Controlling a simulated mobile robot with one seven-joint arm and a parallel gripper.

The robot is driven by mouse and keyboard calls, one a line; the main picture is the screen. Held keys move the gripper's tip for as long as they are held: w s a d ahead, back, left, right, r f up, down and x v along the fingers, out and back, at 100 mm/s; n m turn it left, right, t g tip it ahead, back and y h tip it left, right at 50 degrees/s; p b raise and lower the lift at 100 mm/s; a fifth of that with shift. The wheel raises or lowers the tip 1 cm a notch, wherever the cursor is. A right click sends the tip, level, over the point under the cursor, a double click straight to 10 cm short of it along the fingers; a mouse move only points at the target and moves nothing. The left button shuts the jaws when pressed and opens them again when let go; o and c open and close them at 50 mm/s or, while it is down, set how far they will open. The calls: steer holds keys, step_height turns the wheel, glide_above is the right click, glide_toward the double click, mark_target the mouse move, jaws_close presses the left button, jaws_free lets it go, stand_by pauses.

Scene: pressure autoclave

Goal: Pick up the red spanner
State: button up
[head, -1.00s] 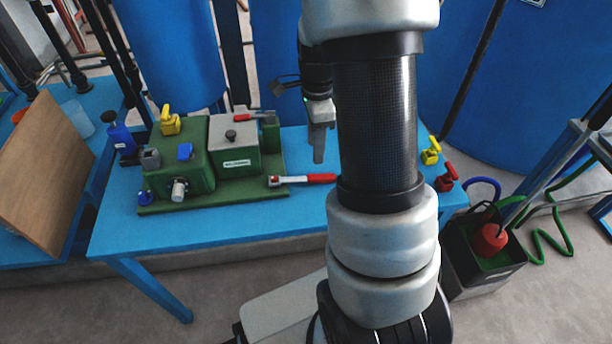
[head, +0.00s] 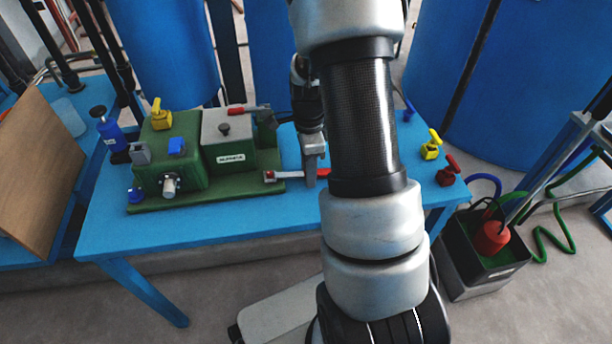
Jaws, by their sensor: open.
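The red spanner (head: 292,175) lies along the front right edge of the green machine, with its pale metal head at the left and its red handle pointing right over the blue table. My gripper (head: 311,180) points down at the handle, and its fingers cover part of it in this view. The jaws are open. I cannot tell whether the fingers straddle the handle or stand in front of it. The right end of the handle is close to my arm, which may hide some of it.
The green machine (head: 180,192) with a grey block (head: 228,135) and another red-handled lever (head: 240,109) stands left of my gripper. Yellow (head: 431,148) and red (head: 448,174) valves are at the table's right end. The blue table (head: 240,222) is bare in front.

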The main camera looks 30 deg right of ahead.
steer(key=shift+r, duration=0.1)
jaws_close()
step_height(320, 180, up, 10)
steer(key=p, duration=0.3)
stand_by(0.4)
